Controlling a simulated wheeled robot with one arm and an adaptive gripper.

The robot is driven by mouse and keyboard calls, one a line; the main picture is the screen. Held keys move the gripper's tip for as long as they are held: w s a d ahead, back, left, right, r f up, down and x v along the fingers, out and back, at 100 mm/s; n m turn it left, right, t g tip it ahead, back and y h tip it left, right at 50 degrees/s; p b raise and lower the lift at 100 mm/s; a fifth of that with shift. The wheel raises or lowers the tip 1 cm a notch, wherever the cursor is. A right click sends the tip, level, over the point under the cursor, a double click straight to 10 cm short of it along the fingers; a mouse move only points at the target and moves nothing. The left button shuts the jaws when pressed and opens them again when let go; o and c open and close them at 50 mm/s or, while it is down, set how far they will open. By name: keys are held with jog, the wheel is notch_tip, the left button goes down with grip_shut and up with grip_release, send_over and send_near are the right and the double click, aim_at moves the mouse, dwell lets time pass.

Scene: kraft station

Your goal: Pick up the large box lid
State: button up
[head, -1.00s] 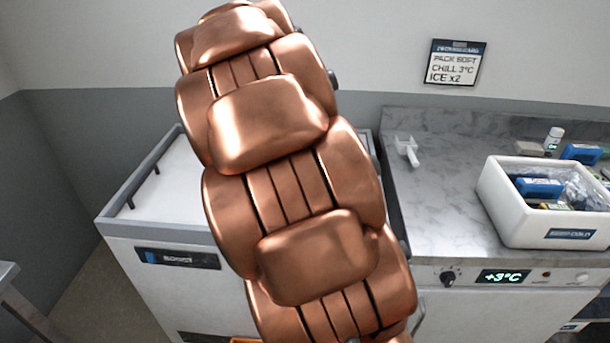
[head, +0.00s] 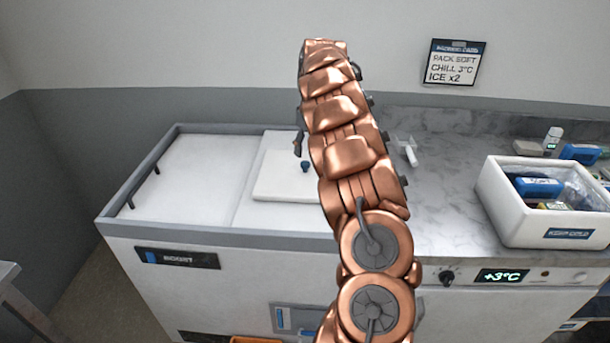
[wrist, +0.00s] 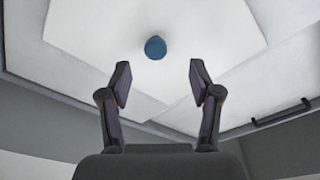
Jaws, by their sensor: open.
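The large box lid (head: 268,177) is a flat white panel with a small blue knob (head: 305,167). It lies on the right part of the white chest top, partly hidden behind my arm in the head view. In the wrist view the lid (wrist: 110,45) fills the upper middle, and its blue knob (wrist: 155,47) shows just beyond and between my fingertips. My gripper (wrist: 157,75) is open and empty, with its two dark fingers apart. In the head view my gripper (head: 298,145) is a small dark shape above the lid, close to the knob.
The chest's raised grey rim (head: 150,165) surrounds its top, with a dark handle (head: 145,188) at left. A marble counter (head: 440,190) at right holds an open white foam box (head: 520,215) with blue packs and a white dispenser-like item (head: 407,150).

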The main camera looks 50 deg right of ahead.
aim_at(306, 163)
jog(key=f, duration=0.1)
jog(key=d+f+p, duration=0.1)
jog(key=shift+w+f, duration=0.2)
jog(key=shift+f, duration=0.15)
jog(key=shift+w+f+p, duration=0.25)
jog(key=shift+f+p, duration=0.25)
jog(key=shift+f, duration=0.4)
jog(key=shift+w+f+p, duration=0.2)
jog(key=shift+f+p, duration=0.25)
jog(key=shift+f, duration=0.45)
jog(key=shift+w+f+p, duration=0.25)
jog(key=shift+f+p, duration=0.25)
jog(key=shift+f, duration=0.4)
grip_shut()
